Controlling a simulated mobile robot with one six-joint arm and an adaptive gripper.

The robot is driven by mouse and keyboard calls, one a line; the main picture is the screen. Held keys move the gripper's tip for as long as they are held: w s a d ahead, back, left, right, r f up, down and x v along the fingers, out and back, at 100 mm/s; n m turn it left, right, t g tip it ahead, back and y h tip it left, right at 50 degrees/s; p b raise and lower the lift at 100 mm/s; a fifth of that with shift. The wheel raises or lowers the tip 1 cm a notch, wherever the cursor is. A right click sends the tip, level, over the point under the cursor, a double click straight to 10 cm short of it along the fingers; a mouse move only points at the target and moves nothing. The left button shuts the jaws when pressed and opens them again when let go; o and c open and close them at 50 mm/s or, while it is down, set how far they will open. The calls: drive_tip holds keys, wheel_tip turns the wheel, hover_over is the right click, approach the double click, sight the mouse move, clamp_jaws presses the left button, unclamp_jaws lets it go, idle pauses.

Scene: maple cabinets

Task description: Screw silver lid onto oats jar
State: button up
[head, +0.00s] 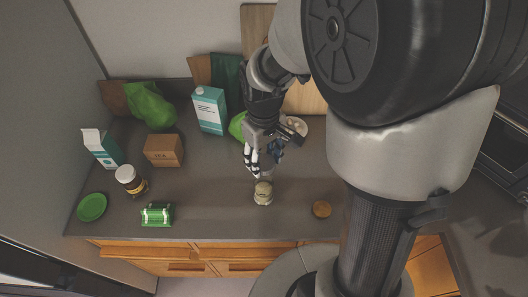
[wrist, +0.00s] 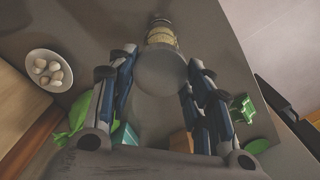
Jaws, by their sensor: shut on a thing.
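The oats jar (head: 263,193) stands near the counter's front edge, with pale oats inside. In the wrist view the jar (wrist: 161,34) is just beyond my fingertips. My gripper (head: 260,166) points down just behind and above the jar. In the wrist view my gripper (wrist: 162,58) is shut on the silver lid (wrist: 160,74), a grey disc between the two fingers. The lid looks apart from the jar in the wrist view, but the exact gap cannot be told. In the head view my fingers mostly hide the lid.
A round wooden piece (head: 322,209) lies right. An egg bowl (wrist: 49,70) stands behind. Counter around the oats jar is clear.

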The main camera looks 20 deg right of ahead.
sight(264, 179)
drive_tip(key=shift+a, duration=0.2)
drive_tip(key=shift+d+f, duration=0.1)
drive_tip(key=shift+f+b, duration=2)
drive_tip(key=shift+f, duration=0.8)
drive_tip(key=shift+f, duration=0.15)
idle(0.4)
drive_tip(key=m, duration=0.6)
drive_tip(key=shift+f, duration=0.1)
idle(0.3)
